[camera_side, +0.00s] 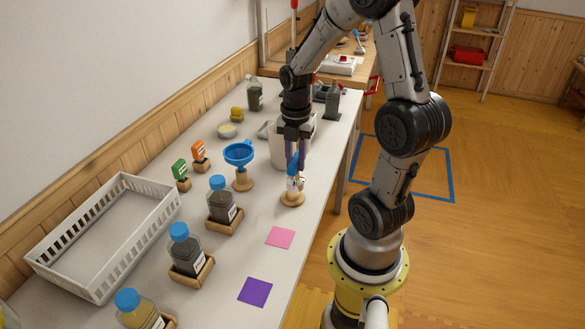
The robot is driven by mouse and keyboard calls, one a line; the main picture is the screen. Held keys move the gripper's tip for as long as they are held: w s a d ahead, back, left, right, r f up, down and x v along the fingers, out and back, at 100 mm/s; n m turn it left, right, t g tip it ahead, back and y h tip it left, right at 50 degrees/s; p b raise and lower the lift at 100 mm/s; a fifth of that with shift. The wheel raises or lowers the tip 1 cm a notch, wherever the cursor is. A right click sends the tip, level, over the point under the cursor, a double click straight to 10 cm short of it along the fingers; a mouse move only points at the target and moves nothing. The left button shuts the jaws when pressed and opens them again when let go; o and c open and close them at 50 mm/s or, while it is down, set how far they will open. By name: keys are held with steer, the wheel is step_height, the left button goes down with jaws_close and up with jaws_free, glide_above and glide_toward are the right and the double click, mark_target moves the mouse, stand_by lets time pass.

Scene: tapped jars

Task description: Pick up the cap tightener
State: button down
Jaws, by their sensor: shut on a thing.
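The cap tightener (293,168) has a blue upper part and a paler lower part. It is upright at a round wooden stand (292,199) near the right edge of the table. My gripper (296,166) points down from above and is shut on its blue part. The fingers hide some of the tool. I cannot tell whether the tool's lower end still touches the stand.
A blue funnel (239,152) on a wooden holder is to the left. Blue-capped jars (219,200) stand in wooden trays. A white basket (66,262) is at far left. A white bin (279,150) is behind my gripper. Pink (280,237) and purple (255,292) squares lie in front.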

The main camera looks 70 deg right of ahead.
steer(key=s+a+r, duration=0.8)
steer(key=s, duration=0.1)
steer(key=shift+s+r, duration=0.15)
steer(key=shift+s, duration=0.2)
steer(key=c, duration=1.4)
jaws_free()
jaws_close()
